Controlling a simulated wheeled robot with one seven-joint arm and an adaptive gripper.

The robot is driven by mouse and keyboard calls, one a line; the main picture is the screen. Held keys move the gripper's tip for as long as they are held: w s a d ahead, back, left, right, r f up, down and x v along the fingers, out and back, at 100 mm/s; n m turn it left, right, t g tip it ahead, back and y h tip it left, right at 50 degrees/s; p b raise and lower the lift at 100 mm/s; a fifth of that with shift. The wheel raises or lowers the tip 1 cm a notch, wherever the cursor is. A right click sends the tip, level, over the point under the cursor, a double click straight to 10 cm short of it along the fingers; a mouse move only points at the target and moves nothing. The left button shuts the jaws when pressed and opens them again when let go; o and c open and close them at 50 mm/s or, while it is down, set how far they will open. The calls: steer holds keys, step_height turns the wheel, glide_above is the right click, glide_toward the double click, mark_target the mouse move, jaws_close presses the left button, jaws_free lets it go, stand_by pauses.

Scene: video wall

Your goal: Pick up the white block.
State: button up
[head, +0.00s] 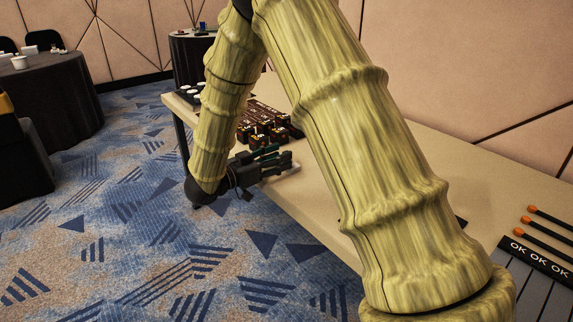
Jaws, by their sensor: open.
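My gripper (286,162) is open beside the near long edge of the beige table (324,203), with its fingers pointing right over the tabletop. Pale patches show at its fingertips, too small to tell whether they are finger parts or something between them. I cannot clearly make out a white block. My arm's thick yellow-green links hide much of the tabletop. Small white items (189,91) lie at the table's far left end, too small to identify.
Brown blocks or boxes (262,125) stand in a group just behind my gripper. Orange-tipped sticks (548,229) and a dark "OK OK OK" strip (537,258) lie at the table's right. Black-draped tables (60,100) stand at left; patterned carpet is open in front.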

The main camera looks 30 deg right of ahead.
steer(key=d, duration=0.3)
steer(key=shift+w+d, duration=0.1)
steer(key=shift+d, duration=0.15)
steer(key=shift+c, duration=0.2)
jaws_close()
steer(key=shift+r, duration=0.1)
